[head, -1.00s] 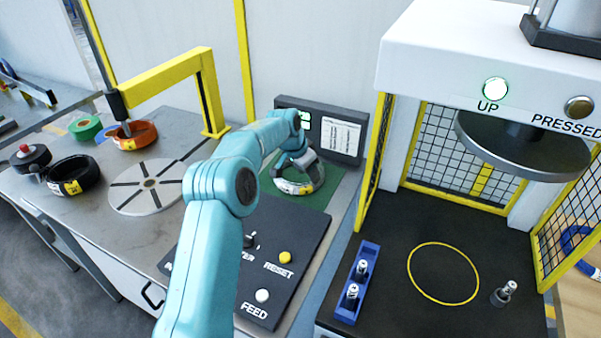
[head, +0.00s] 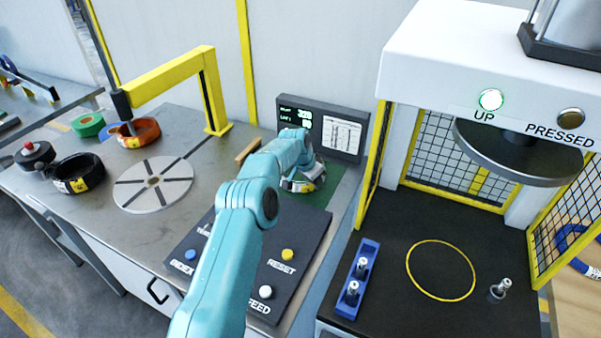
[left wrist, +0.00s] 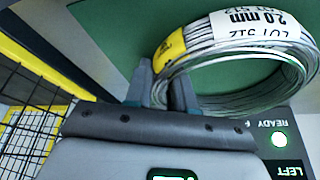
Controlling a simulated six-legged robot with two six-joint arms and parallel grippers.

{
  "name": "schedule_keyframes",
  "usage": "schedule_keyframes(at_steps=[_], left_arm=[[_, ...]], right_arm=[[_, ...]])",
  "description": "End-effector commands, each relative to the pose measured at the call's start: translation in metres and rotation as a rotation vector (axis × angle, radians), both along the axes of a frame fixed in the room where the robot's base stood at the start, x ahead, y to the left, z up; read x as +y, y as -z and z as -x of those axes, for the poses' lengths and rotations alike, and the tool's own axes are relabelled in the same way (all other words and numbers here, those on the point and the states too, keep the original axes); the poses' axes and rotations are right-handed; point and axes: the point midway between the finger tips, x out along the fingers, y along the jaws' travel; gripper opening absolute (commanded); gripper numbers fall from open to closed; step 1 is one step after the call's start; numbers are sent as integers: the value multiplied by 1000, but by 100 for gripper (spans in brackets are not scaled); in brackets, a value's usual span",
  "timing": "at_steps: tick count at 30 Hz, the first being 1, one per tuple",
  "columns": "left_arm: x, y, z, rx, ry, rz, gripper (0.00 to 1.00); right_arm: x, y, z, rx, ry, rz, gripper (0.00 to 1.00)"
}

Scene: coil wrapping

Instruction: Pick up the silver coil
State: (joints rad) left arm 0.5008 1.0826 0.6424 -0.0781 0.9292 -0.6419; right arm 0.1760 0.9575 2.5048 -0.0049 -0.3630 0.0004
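The silver coil (head: 303,185) is a ring of bare wire with a white and yellow label. It lies on the green mat (head: 343,190) in front of the small screen, partly hidden by my left arm. In the left wrist view the coil (left wrist: 290,75) shows large, its label reading 2.0 mm. My left gripper (left wrist: 166,92) is at the coil's near left side, one finger outside the ring and one inside, with the wire wall between them. I cannot tell whether the fingers press on it. In the head view my arm hides these fingers. My right gripper is not in view.
A control panel (head: 312,222) with buttons lies under my left arm. The screen (head: 322,128) stands behind the coil. The press's yellow mesh guard (head: 374,160) rises at the right. A grey turntable disc (head: 130,195), an orange coil (head: 138,133) and a black coil (head: 90,163) are at left.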

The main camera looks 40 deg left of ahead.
Motion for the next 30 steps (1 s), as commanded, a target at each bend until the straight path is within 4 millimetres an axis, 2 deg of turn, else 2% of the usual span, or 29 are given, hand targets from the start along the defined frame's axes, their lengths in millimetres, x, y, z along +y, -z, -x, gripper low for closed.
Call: schedule_keyframes(at_steps=[1,2,14,19,22,26,28,30], left_arm=[[0,0,0,0,0,0,7],[0,0,0,0,0,0,0],[1,-4,-1,-5,0,-4,0],[1,-17,-1,-7,1,-5,0],[1,-33,-1,-8,0,-6,0],[1,-68,-2,-11,-1,-6,0],[1,-92,-2,-12,0,-6,0],[1,-121,-2,-11,-1,-6,0]], right_arm=[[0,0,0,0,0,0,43],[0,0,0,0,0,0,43],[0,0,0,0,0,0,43],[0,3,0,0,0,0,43],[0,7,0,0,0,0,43],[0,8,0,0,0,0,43],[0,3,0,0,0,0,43],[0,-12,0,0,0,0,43]])
